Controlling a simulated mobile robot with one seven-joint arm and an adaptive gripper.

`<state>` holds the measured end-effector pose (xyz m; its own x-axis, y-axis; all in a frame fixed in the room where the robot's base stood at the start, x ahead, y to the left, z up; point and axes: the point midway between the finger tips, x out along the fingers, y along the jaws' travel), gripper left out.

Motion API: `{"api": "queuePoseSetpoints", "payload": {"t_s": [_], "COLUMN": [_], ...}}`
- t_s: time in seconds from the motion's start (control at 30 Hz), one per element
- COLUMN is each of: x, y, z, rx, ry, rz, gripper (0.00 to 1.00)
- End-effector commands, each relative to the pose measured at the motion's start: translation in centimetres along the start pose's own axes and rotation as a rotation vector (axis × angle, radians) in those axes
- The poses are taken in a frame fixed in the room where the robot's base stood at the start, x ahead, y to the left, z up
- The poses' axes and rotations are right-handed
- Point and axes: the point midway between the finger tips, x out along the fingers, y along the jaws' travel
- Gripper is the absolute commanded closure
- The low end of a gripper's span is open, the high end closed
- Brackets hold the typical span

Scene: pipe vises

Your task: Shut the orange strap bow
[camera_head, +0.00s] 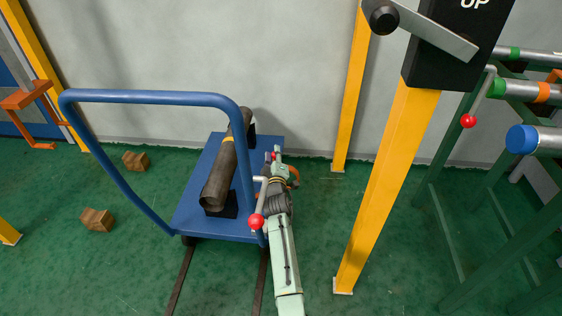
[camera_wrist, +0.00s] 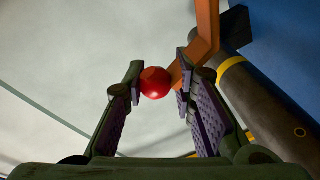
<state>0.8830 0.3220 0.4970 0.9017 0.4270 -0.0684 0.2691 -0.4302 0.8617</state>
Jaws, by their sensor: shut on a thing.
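The orange strap bow (camera_wrist: 208,38) crosses the top of the wrist view, and its lower end reaches a red ball knob (camera_wrist: 155,83). My gripper (camera_wrist: 160,88) is shut on this knob, with the ball between its two fingertips. In the head view my gripper (camera_head: 275,157) is at the right side of the blue cart, and part of the orange bow (camera_head: 294,176) shows just to its right. A dark pipe (camera_head: 222,172) with a yellow band lies on the cart. The bow's far end and hinge are hidden.
The blue cart (camera_head: 190,217) has a tall handle (camera_head: 150,97). A lever with another red ball (camera_head: 256,221) stands close to my arm. A yellow post (camera_head: 385,185) is to the right, and a green pipe rack (camera_head: 430,215) stands beyond it. Wooden blocks (camera_head: 97,220) lie left.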

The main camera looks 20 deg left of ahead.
Motion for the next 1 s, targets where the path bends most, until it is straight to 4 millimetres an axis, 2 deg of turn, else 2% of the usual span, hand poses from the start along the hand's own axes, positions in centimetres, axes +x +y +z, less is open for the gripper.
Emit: {"api": "queuePoseSetpoints", "payload": {"t_s": [0.03, 0.27, 0.3, 0.5, 1.0], "x": [0.14, 0.15, 0.15, 0.13, 0.04], "y": [1.09, 1.27, 1.29, 1.12, 0.73], "z": [0.15, 0.22, 0.23, 0.1, -0.12], "rx": [-0.01, -0.011, -0.011, -0.008, -0.004], "ry": [-0.003, -0.005, -0.005, -0.002, -0.002], "rz": [0.016, 0.018, 0.019, 0.016, 0.007], "gripper": [1.0, 1.0, 0.74, 0.61, 0.6]}}
